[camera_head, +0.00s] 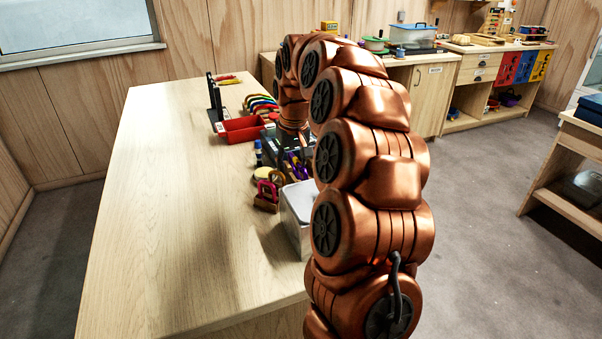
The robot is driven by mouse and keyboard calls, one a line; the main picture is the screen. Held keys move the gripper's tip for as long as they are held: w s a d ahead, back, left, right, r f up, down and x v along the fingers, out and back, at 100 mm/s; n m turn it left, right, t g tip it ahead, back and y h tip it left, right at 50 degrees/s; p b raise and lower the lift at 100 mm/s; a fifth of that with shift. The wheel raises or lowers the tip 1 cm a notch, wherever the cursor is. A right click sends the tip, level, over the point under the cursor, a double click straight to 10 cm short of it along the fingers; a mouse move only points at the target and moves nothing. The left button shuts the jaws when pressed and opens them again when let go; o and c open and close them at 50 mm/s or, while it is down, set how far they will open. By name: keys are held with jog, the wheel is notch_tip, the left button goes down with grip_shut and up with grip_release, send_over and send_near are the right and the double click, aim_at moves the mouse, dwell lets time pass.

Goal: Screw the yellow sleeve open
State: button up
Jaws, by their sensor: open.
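My copper arm arches over the right side of the table, and my gripper (289,146) points down at its end. The dark gripper is small and partly hidden among dark gear, but its jaws are open, with nothing seen between them. A pink carabiner-like piece (266,190) stands in a small wooden holder in front of the gripper. A yellow round piece (277,178) is beside it. I cannot make out for certain which piece bears the yellow sleeve; my arm may hide it.
A red tray (243,129), a row of coloured curved pieces (262,103) and a dark upright stand (214,98) are farther back. A grey metal box (297,212) stands near the table's right edge. The left of the wooden table (165,190) is clear.

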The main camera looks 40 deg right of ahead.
aim_at(296, 158)
jog(key=shift+r+p, duration=0.5)
jog(key=shift+r, duration=0.9)
jog(key=shift+s+d, duration=0.2)
jog(key=shift+d, duration=0.55)
jog(key=shift+s+f+b, duration=0.1)
jog(key=shift+f+b, duration=0.65)
jog(key=shift+f, duration=0.7)
jog(key=shift+w+a, duration=0.2)
jog(key=shift+a, duration=0.6)
